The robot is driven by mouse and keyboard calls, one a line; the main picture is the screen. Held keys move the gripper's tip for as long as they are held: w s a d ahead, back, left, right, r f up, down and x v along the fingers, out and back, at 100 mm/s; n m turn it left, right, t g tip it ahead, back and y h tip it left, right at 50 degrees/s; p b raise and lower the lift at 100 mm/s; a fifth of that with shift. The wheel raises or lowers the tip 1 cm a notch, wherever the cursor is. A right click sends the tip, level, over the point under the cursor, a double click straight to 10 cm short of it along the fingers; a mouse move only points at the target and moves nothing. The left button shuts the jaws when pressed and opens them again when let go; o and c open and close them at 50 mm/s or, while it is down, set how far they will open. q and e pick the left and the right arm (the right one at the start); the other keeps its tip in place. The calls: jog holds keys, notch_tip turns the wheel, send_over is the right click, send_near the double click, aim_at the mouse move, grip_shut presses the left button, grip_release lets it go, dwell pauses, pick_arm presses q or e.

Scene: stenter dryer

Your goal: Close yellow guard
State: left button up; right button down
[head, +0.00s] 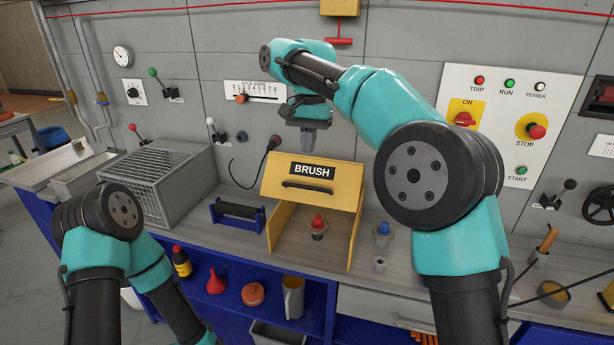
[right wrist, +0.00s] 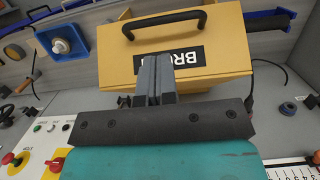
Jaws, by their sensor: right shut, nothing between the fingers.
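The yellow guard (head: 338,193) stands on the bench as a box with a tilted, raised front panel carrying a BRUSH label and a black handle (head: 308,187). Its front is open below the panel, and a red-topped fitting (head: 318,226) shows inside. My right gripper (head: 308,146) points down just above and behind the guard's top edge. In the right wrist view its shut, empty fingers (right wrist: 155,62) overlap part of the label on the guard (right wrist: 228,50); whether they touch is unclear. The handle (right wrist: 165,22) lies beyond the fingertips. My left arm shows at lower left, its gripper out of view.
A wire-mesh box (head: 160,180) and a blue-framed roller (head: 238,212) stand left of the guard. A blue-topped fitting (head: 382,233) stands to its right. The wall behind carries a scale (head: 256,92), levers and a control panel (head: 495,120).

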jog(key=f, duration=0.2)
jog(key=s+f, duration=0.1)
jog(key=f, duration=0.5)
jog(key=shift+s+a+f, duration=0.15)
